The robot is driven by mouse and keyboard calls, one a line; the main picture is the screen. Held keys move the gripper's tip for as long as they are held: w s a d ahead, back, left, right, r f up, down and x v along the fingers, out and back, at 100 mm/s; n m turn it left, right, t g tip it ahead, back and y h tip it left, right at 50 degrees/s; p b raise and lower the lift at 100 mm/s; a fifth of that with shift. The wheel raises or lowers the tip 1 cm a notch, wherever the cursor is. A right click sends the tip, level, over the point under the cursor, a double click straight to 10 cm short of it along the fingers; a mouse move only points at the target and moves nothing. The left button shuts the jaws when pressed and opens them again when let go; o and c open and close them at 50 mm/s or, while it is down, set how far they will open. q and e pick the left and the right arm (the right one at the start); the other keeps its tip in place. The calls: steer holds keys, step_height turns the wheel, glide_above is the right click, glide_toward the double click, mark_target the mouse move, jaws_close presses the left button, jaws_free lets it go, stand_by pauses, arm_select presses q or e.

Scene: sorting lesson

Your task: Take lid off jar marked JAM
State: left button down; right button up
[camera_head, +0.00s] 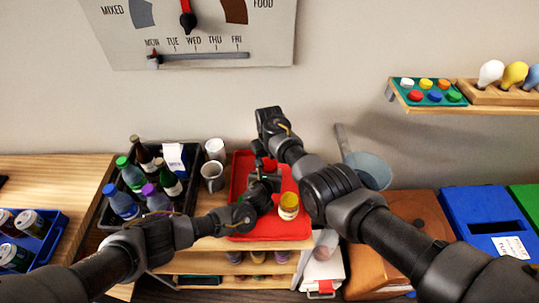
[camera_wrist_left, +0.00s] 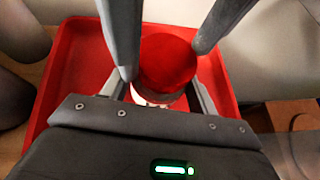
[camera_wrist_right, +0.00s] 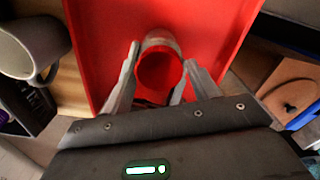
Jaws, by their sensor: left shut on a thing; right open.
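A jar with a red lid (camera_wrist_left: 168,63) shows in the left wrist view, a strip of its pale body below the lid. In the right wrist view the red lid (camera_wrist_right: 160,72) lies between my fingers. No lettering on this jar is readable. My left gripper (camera_head: 267,184) is shut on the jar's body, below the lid. My right gripper (camera_wrist_right: 160,65) is open, its fingers on either side of the lid; contact cannot be told. In the head view the grippers mostly hide this jar. A second jar, yellow-lidded (camera_head: 289,201), stands on the red tray (camera_head: 243,166) at the right.
Two mugs (camera_head: 211,170) stand left of the tray. A black crate (camera_head: 106,214) of bottles is further left. A brown box (camera_head: 420,208) and a blue bin (camera_head: 480,208) are at the right. A blue-grey bucket (camera_head: 369,172) is behind my right arm.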

steer(key=shift+f, duration=0.1)
steer(key=c, duration=0.7)
steer(key=o, duration=1)
step_height(320, 180, up, 4)
steer(key=shift+r, duration=0.6)
steer(key=c, duration=0.3)
steer(key=shift+f, duration=2.6)
